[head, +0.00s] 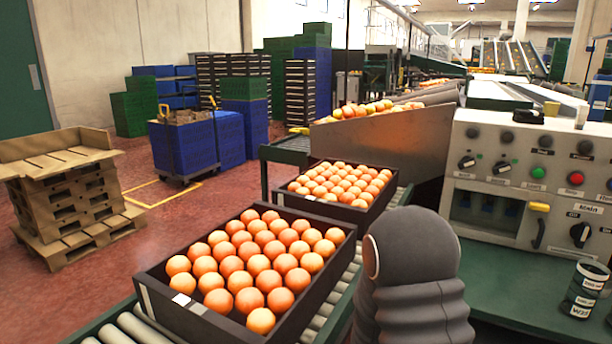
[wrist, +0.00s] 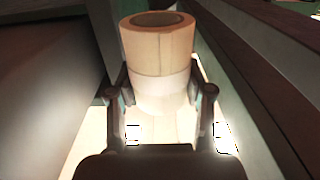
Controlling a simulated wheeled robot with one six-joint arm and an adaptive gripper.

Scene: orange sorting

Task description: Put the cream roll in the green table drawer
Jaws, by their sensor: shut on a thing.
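The cream roll (wrist: 157,62) is in the wrist view, upright, with its hollow top end showing. My gripper (wrist: 160,96) is shut on it, one finger on each side of its lower half. A bright patch lies below and behind the roll; I cannot tell whether the roll touches any surface. The green table (head: 520,272) is at the right of the head view, partly hidden by my grey arm. I cannot make out its drawer in the head view. My gripper and the held roll do not show there.
A control panel (head: 540,155) stands on the green table, with a small yellowish cylinder (head: 551,108) on top. A labelled dark cup (head: 584,290) stands at the table's right. Crates of oranges (head: 330,233) sit on the roller conveyor to the left. Dark walls flank the roll in the wrist view.

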